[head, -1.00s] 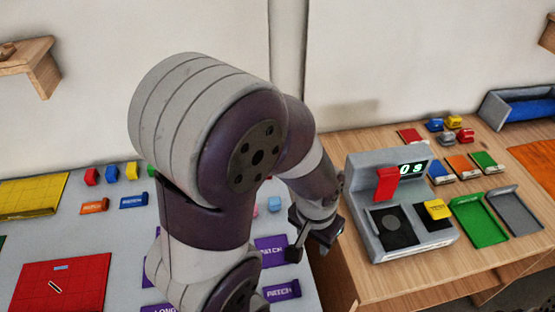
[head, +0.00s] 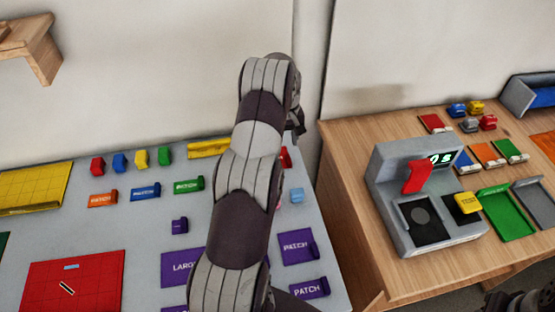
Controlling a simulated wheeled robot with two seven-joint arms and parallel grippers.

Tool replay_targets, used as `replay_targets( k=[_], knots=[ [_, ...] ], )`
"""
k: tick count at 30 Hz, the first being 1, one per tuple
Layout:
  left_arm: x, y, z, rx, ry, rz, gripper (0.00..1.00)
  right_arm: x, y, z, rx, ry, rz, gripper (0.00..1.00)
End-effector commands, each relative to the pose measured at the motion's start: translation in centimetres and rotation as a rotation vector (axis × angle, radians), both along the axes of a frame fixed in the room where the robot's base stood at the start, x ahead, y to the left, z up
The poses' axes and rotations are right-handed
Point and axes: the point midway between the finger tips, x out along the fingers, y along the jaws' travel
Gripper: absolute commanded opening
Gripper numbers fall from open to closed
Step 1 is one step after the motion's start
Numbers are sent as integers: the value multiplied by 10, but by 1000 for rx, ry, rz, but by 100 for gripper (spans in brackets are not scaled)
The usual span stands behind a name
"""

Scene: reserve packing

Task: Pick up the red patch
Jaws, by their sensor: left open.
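Several red things show and I cannot tell for certain which is the red patch. A flat red piece (head: 434,123) lies at the back of the wooden table. A red piece (head: 286,157) shows beside my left arm at the back of the pale table, partly hidden. A small upright red block (head: 98,166) stands at the back left. My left gripper (head: 298,122) is open, mostly hidden behind its own arm, above the far right of the pale table. A dark part at the bottom right corner may be my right gripper (head: 512,301); its fingers are unclear.
A grey machine (head: 386,170) with a red lever and display stands on the wooden table. Blue, orange and green pieces and a green tray (head: 507,216) lie right of it. Purple labelled pieces (head: 297,246) and a red mat (head: 70,282) lie on the pale table. A shelf is upper left.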

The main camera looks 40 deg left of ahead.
Motion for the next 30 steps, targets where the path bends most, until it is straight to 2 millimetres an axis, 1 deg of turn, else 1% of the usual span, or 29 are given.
replay_targets(
  k=[1, 5, 9, 12, 15, 20, 21, 23, 24, 30],
  knots=[
    [0, 0, -4, -1, 2, -1, 45, 0, 0, 6, 0, 0, 0, 43],
    [0, -3, -18, -2, 3, -2, 45, 0, 0, 13, 0, 1, 0, 43],
    [1, -10, -42, -3, 5, -4, 45, 0, 0, 31, 0, 1, 0, 43],
    [1, -9, -60, -1, 2, -3, 45, 0, 0, 32, 0, 1, 0, 43],
    [1, -9, -67, 0, 0, -3, 45, 0, 0, 31, 0, 1, 0, 43],
    [2, -9, -67, 1, -1, -3, 45, 0, 0, 30, 0, 1, 0, 43],
    [2, -9, -67, 1, -1, -3, 32, 0, 0, 30, 0, 1, 0, 43],
    [2, -9, -67, 1, -1, -3, 13, 0, 0, 30, 0, 1, 0, 43],
    [1, -9, -67, 1, -1, -3, 0, 0, 0, 30, 0, 1, 0, 43],
    [1, -9, -67, 1, -1, -3, 0, 0, 0, 30, 0, 1, 0, 43]
  ],
)
